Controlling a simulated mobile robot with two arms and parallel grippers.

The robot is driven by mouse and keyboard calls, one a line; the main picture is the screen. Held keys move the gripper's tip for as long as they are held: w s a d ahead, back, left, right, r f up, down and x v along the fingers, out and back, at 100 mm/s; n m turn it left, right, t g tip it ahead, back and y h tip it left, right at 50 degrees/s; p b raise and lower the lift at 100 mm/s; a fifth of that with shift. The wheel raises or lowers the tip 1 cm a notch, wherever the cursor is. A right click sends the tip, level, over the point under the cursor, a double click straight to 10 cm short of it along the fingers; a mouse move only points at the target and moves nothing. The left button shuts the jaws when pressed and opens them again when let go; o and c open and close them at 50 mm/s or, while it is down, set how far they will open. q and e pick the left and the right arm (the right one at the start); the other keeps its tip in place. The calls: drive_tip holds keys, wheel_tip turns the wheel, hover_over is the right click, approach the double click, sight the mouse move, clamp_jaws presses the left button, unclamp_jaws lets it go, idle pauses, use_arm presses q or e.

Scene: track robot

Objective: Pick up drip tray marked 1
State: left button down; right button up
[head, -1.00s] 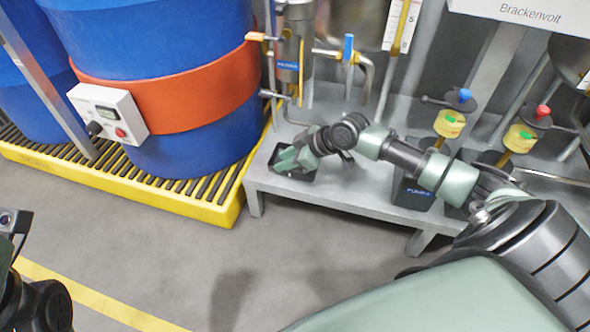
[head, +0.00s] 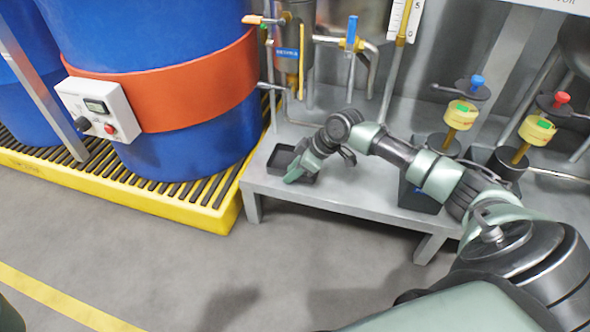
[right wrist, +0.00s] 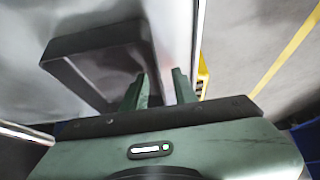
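A black, shallow, square drip tray (head: 277,157) sits at the left end of the grey bench, below the tap of a metal vessel. No number on it can be read. It also shows in the right wrist view (right wrist: 85,72), on the left. My right gripper (head: 292,177) is at the tray's front edge and hides part of it. In the right wrist view my right gripper (right wrist: 158,82) has its fingers apart, with the tray's near wall seeming to lie between them. I cannot tell whether they touch it. My left gripper is not in view.
The grey bench (head: 330,192) carries dark cups with yellow-collared parts (head: 460,115) further right. A blue drum (head: 165,50) with an orange band stands on a yellow grated pallet (head: 190,208) left of the bench. The grey floor in front is clear.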

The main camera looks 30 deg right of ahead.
clamp_jaws()
idle(1.4)
